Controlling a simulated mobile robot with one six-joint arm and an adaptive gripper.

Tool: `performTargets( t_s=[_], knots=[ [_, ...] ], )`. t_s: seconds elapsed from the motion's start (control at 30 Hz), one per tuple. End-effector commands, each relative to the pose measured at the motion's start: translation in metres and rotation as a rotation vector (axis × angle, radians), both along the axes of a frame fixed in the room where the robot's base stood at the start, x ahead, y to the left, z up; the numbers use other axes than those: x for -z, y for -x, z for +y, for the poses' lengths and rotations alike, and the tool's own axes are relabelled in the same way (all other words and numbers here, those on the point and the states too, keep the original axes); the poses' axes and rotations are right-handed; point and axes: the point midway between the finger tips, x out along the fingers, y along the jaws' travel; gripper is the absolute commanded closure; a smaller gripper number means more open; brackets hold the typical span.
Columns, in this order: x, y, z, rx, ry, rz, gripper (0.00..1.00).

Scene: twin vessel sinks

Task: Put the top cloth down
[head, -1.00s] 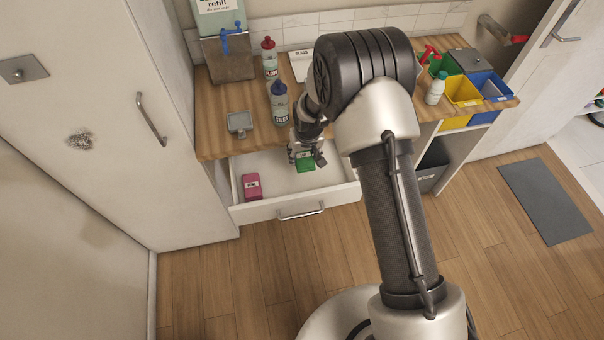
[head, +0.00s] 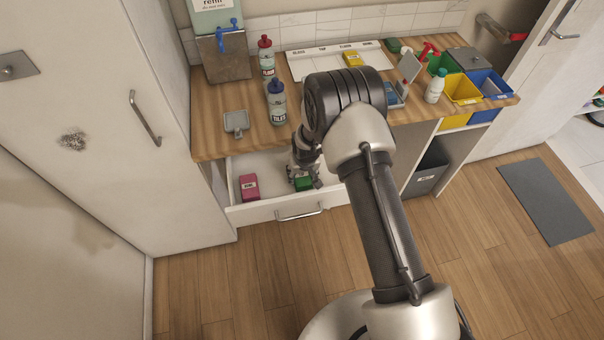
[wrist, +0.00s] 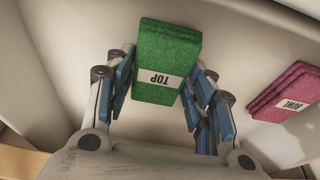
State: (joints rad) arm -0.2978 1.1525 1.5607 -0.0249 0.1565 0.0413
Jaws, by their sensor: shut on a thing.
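The top cloth is a folded green cloth (head: 304,184) with a white TOP label. It is inside the open white drawer (head: 262,211), low near the drawer floor; I cannot tell if it touches. My gripper (head: 304,181) is over the drawer and shut on the green cloth. In the wrist view the green cloth (wrist: 166,55) sits between the blue-padded fingers of my gripper (wrist: 163,92), its label facing the camera. A pink folded cloth (head: 249,188) lies in the drawer to the left; in the wrist view the pink cloth (wrist: 287,92), labelled BOWL, is at right.
On the wooden counter (head: 210,133) stand a blue-capped bottle (head: 276,103), a red-capped bottle (head: 266,58) and a grey scoop-like item (head: 236,122). A labelled white tray (head: 310,66) holds a yellow cloth (head: 353,60). Coloured bins (head: 462,90) stand at right.

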Motion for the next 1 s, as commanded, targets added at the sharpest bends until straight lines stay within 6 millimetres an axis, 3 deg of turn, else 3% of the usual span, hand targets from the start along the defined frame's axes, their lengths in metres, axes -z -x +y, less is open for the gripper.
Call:
performTargets(
  t_s=[0.13,0.17,0.43,0.83,1.0],
  knots=[
    [0.005,0.0,0.0,0.0,0.0,0.001,0.71],
    [0.004,0.0,0.0,0.0,0.0,0.001,0.49],
    [0.003,0.0,0.0,0.0,0.0,0.001,0.31],
    [0.0,0.0,0.0,0.0,0.0,0.001,0.31],
    [-0.026,0.005,-0.001,0.0,-0.001,-0.002,0.31]
  ],
)
